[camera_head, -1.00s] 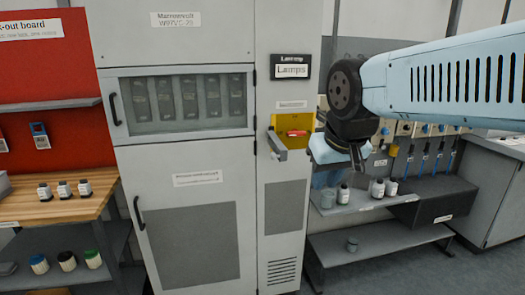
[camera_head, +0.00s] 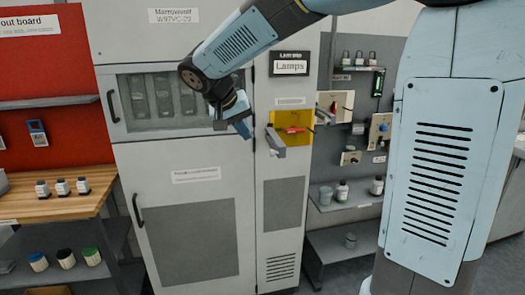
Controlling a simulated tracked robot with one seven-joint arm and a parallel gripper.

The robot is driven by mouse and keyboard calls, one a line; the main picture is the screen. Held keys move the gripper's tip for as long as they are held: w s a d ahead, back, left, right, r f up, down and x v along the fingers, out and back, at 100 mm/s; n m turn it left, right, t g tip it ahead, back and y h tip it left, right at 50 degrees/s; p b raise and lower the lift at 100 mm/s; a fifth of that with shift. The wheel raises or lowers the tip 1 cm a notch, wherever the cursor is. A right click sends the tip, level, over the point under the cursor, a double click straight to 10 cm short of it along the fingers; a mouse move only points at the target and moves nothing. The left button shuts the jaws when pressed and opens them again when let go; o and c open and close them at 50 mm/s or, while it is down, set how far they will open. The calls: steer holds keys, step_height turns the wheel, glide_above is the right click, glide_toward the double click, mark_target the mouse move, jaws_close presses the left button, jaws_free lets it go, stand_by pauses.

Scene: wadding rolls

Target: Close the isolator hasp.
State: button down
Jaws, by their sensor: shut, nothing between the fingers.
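The isolator is a yellow plate (camera_head: 283,121) with a red handle (camera_head: 293,130) on the narrow grey cabinet door. A grey hasp arm (camera_head: 275,140) sticks out toward me at the plate's left edge, swung away from the plate. My gripper (camera_head: 245,130) is just left of the hasp and in front of the cabinet, pointing down and to the right. It is shut and empty. A small gap shows between it and the hasp; I cannot tell their difference in depth.
The grey cabinet (camera_head: 190,195) has door handles on its left side. Bottles stand on a wooden bench (camera_head: 60,207) at left. At right a grey panel carries switches, with a shelf (camera_head: 345,205) below. My arm spans the top and right.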

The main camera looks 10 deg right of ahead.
steer(key=w+d+r+x, duration=0.1)
steer(key=w+x, duration=0.1)
steer(key=x, duration=1)
steer(key=shift+r+h, duration=0.2)
steer(key=shift+h, duration=0.1)
steer(key=shift+t, duration=0.3)
